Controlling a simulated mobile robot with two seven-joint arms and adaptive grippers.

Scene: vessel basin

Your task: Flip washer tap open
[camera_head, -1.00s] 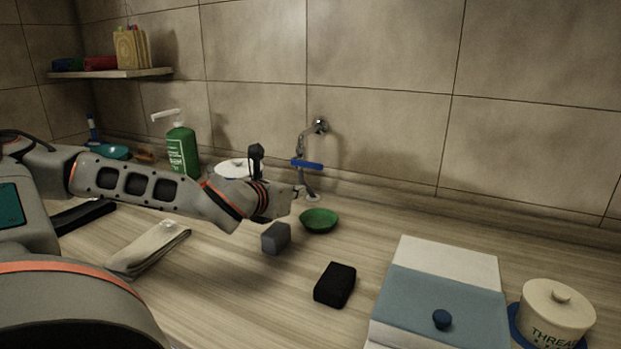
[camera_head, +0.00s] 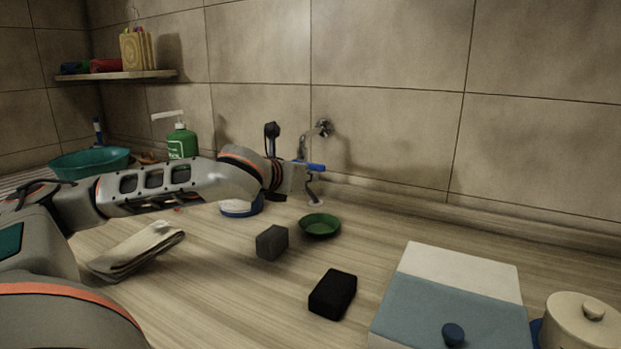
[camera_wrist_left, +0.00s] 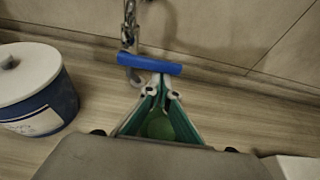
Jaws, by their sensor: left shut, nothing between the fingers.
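The tap (camera_head: 324,128) is a metal fitting on the tiled wall with a thin spout hanging down. Its blue lever (camera_head: 316,167) sticks out across the spout, and it also shows in the left wrist view as a blue bar (camera_wrist_left: 150,65). My left gripper (camera_head: 303,176) is shut and empty beside the spout. In the left wrist view the fingertips (camera_wrist_left: 160,82) come together just below the blue lever, close to it; I cannot tell whether they touch. In the head view the wrist and gripper partly hide the tap's lower part. My right gripper is not in view.
A green dish (camera_head: 320,225), a grey block (camera_head: 272,242) and a black block (camera_head: 332,293) lie on the counter. A white-lidded tub (camera_wrist_left: 38,95) stands left of the gripper. A green pump bottle (camera_head: 181,144) is behind my arm. A blue-and-white box (camera_head: 455,295) lies right.

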